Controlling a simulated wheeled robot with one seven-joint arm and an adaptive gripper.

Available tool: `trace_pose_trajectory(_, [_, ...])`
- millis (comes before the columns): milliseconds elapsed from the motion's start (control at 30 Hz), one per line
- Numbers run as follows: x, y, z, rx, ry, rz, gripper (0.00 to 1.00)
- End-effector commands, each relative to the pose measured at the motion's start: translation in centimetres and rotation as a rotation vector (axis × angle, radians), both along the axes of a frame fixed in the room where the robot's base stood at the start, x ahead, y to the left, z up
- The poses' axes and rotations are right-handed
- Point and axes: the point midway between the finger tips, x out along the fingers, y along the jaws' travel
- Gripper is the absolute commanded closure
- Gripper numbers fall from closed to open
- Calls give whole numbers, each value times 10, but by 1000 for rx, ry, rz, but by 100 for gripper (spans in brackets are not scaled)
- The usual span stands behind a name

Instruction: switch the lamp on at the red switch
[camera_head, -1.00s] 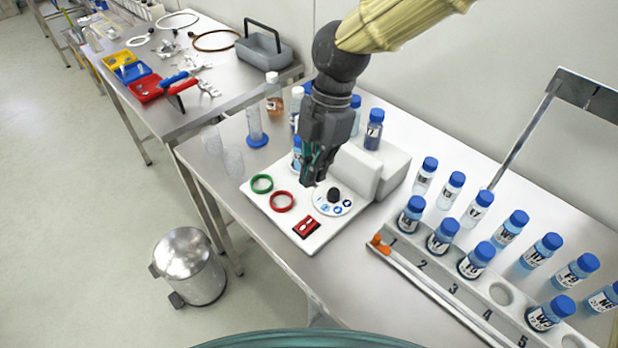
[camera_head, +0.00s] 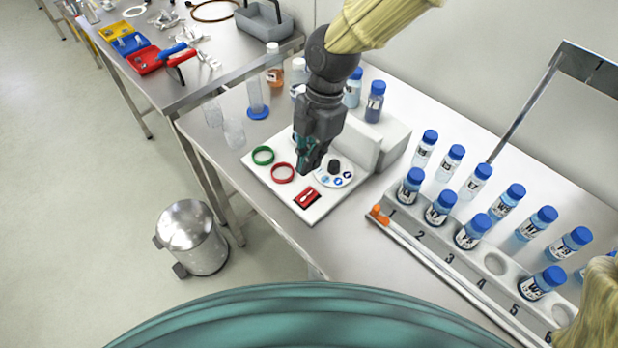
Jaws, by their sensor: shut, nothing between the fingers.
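The red switch (camera_head: 306,198) is a small red rocker in a dark frame near the front corner of a white panel (camera_head: 322,210). The panel also carries a green ring (camera_head: 263,156), a red ring (camera_head: 283,173) and a round dial plate with a black knob (camera_head: 334,166). My gripper (camera_head: 306,170) is shut and empty, pointing down above the panel between the red ring and the knob, just behind the red switch. Whether its tips touch the panel cannot be told. No lamp can be made out for certain.
A rack with blue-capped bottles (camera_head: 440,207) stands to the right. Bottles and a blue-footed cylinder (camera_head: 256,100) stand behind the panel, with clear beakers (camera_head: 233,131) to the left. A pedal bin (camera_head: 192,238) is on the floor. Another bench holds tools and trays.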

Motion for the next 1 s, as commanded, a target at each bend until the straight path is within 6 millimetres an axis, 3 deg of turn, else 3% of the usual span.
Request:
trace_pose_trajectory(300, [-2,5,-50,-3,7,1,100])
trace_pose_trajectory(500, [1,3,-70,-1,4,0,100])
trace_pose_trajectory(1000, [2,1,-79,0,3,0,100])
